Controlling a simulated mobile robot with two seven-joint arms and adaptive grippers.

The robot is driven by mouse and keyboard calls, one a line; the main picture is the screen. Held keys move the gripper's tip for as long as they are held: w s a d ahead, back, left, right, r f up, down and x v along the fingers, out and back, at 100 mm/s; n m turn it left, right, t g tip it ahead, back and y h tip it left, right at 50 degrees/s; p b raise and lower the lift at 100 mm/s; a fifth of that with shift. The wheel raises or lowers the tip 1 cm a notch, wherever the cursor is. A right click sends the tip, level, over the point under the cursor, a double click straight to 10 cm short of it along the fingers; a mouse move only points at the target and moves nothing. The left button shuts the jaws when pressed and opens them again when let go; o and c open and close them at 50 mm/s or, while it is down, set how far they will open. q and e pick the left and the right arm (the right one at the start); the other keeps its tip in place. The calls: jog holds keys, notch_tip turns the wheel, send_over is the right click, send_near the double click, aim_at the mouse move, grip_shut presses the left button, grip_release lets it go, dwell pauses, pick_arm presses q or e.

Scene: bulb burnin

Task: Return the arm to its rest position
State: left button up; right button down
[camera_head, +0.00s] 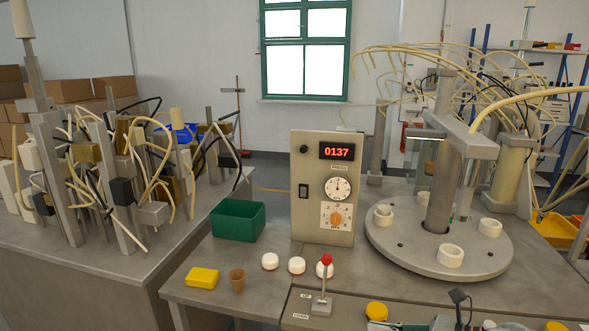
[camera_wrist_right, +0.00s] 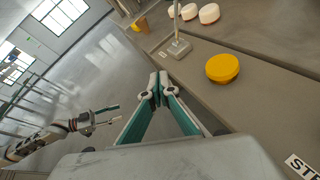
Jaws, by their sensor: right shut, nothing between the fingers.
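My right gripper (camera_head: 385,326) shows only in part at the bottom edge of the head view, close to a yellow round knob (camera_head: 377,311). In the right wrist view my right gripper (camera_wrist_right: 154,86) has its teal fingers closed together at the tips, with nothing between them. The same yellow knob (camera_wrist_right: 222,68) lies to the right of the fingertips there, apart from them. My left gripper (camera_wrist_right: 97,117) shows small at the left of the right wrist view, over the floor beside the table, its fingers apart and empty. It is not in the head view.
A red-topped lever (camera_head: 322,290), white round caps (camera_head: 297,265), a brown cup (camera_head: 236,280), a yellow block (camera_head: 202,278) and a green bin (camera_head: 238,221) are on the bench. A control panel (camera_head: 323,190) reads 0137. A round turntable (camera_head: 400,255) stands right.

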jog(key=s+a+m+t+y, duration=0.2)
jog(key=a+m+t, duration=0.15)
jog(key=m, duration=0.45)
jog(key=s+d+f+m+h, duration=0.2)
jog(key=s+f+m+h, duration=0.3)
jog(key=s+f+m, duration=0.3)
jog(key=s+d+f+m+h, duration=0.2)
jog(key=s+f+m+h, duration=0.4)
jog(key=f+m, duration=1.1)
jog(key=s+m, duration=0.2)
jog(key=m, duration=0.4)
jog(key=shift+d, duration=0.35)
